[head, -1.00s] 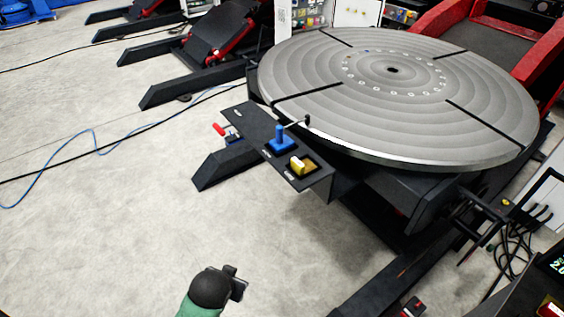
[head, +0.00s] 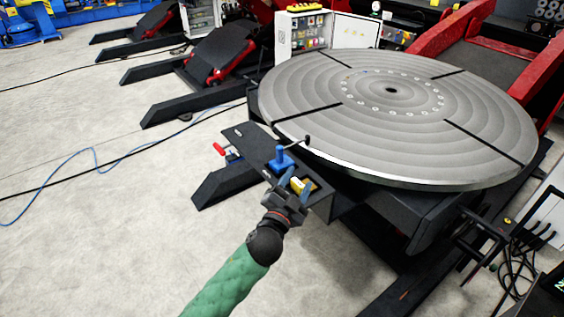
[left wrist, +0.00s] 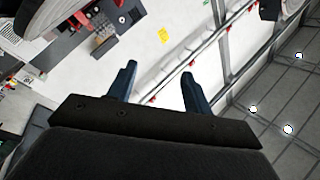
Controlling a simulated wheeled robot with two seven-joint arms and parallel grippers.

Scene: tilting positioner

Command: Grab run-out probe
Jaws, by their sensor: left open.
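A blue stand (head: 281,160) with a thin rod ending in a dark knob is on the black shelf beside the round table; it looks like the run-out probe. A yellow piece (head: 299,186) sits in a holder on the same shelf, partly hidden by my gripper. My left gripper (head: 297,182) is open, its blue fingers in front of the yellow piece and just below the blue stand in the picture. Whether they touch anything is unclear. In the left wrist view the fingers (left wrist: 158,73) are apart with nothing between them. My right gripper is not in view.
The large grey turntable (head: 390,130) overhangs the shelf (head: 248,137) at the right. A red-handled item (head: 221,149) is at the shelf's outer side. A black handwheel (head: 480,228) and cables are at lower right. The floor at left is open, with a blue cable (head: 70,160).

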